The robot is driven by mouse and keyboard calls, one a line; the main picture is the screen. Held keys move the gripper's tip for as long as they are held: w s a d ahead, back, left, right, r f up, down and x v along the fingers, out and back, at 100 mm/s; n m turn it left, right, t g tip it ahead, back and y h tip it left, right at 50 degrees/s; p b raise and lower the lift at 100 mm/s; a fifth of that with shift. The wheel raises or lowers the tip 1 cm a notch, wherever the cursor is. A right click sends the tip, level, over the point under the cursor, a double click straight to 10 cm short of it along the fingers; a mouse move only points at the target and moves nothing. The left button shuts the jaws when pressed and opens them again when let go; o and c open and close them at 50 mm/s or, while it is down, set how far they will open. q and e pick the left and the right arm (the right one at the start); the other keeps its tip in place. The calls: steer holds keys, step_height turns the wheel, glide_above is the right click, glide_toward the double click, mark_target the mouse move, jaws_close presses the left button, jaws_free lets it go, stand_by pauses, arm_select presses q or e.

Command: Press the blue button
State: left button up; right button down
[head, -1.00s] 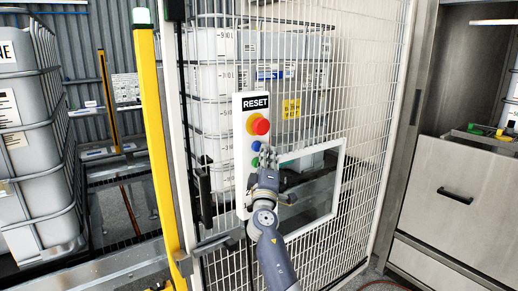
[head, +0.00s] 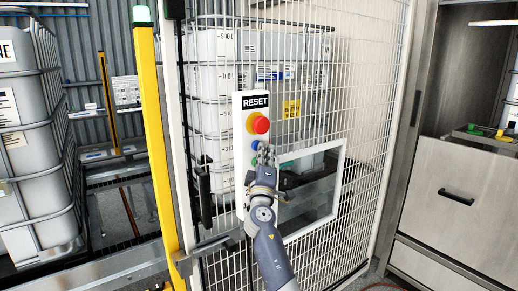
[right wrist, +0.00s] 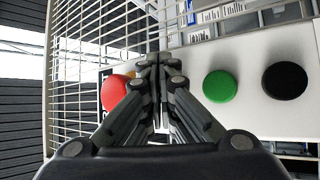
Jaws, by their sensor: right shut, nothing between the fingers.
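The blue button (head: 256,145) is on a white panel (head: 240,187) under the RESET label, just below the red button (head: 261,125) on its yellow base. My right gripper (head: 266,150) is shut and empty, with its fingertips in front of the panel, close to the blue button's lower right. In the right wrist view the shut fingers (right wrist: 160,62) point at the panel between the red button (right wrist: 113,92) and the green button (right wrist: 220,86). The blue button is hidden behind them there. Contact cannot be told. My left gripper is not in view.
A black button (right wrist: 284,80) sits beyond the green one. The panel is on a white wire mesh fence (head: 370,130) with a window (head: 341,165). A yellow post (head: 152,130) stands left. Steel drawers (head: 455,190) are at the right.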

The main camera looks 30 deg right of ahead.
steer(key=shift+w, duration=0.1)
stand_by(0.3)
steer(key=shift+s, duration=0.65)
steer(key=shift+p, duration=0.35)
steer(key=s+p, duration=0.3)
steer(key=s, duration=0.3)
steer(key=shift+d, duration=0.3)
